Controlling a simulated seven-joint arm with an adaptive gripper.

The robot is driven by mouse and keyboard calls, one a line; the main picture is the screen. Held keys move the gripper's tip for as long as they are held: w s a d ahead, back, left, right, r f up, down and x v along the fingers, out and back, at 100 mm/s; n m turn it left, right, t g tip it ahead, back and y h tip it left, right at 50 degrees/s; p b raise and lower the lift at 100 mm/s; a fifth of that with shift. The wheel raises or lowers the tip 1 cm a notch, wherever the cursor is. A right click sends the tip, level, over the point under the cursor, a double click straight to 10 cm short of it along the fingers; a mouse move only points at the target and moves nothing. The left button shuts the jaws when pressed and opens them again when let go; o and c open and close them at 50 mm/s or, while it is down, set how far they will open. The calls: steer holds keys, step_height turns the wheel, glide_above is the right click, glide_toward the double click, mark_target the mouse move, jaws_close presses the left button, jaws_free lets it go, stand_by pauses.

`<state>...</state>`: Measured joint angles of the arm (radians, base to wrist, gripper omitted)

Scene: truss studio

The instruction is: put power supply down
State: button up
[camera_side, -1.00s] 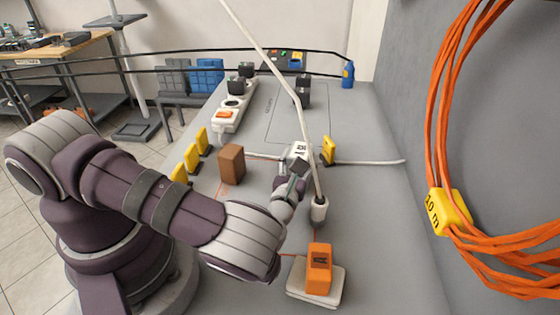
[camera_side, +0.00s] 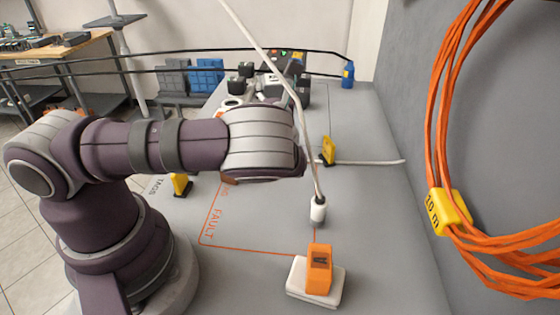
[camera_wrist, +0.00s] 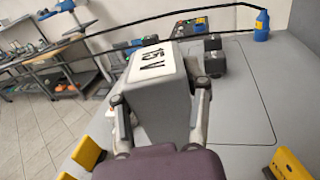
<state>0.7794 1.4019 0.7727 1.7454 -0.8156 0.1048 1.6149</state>
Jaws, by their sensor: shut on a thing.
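A grey power supply with a white label reading 15 V (camera_wrist: 158,95) fills the middle of the wrist view. My gripper (camera_wrist: 160,100) is shut on it, with one finger on each side. In the side view my arm hides most of the gripper and the held supply, toward the far end of the table. The outlined rectangle (camera_wrist: 250,110) on the tabletop lies right of and beyond the held supply. Whether the supply's underside touches the table is hidden.
Another dark adapter (camera_wrist: 214,58) stands just beyond the right finger. A blue bottle (camera_side: 348,75) stands at the far right. Yellow tags (camera_wrist: 88,153) flank the near table. A white hanging cable (camera_side: 318,208) and an orange adapter (camera_side: 319,270) are nearer. The outlined area looks mostly clear.

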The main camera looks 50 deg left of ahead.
steer(key=a+n+g+y, duration=0.1)
steer(key=a+n+g, duration=0.15)
steer(key=a, duration=0.35)
steer(key=shift+m, duration=0.25)
steer(key=f, duration=0.9)
steer(key=shift+w+d+f, duration=0.1)
steer(key=shift+w+f, duration=0.25)
steer(key=shift+f, duration=0.05)
steer(key=shift+f, duration=0.1)
steer(key=o, duration=1.2)
steer(key=shift+o, duration=0.2)
steer(key=v, duration=0.7)
steer(key=shift+d, duration=0.3)
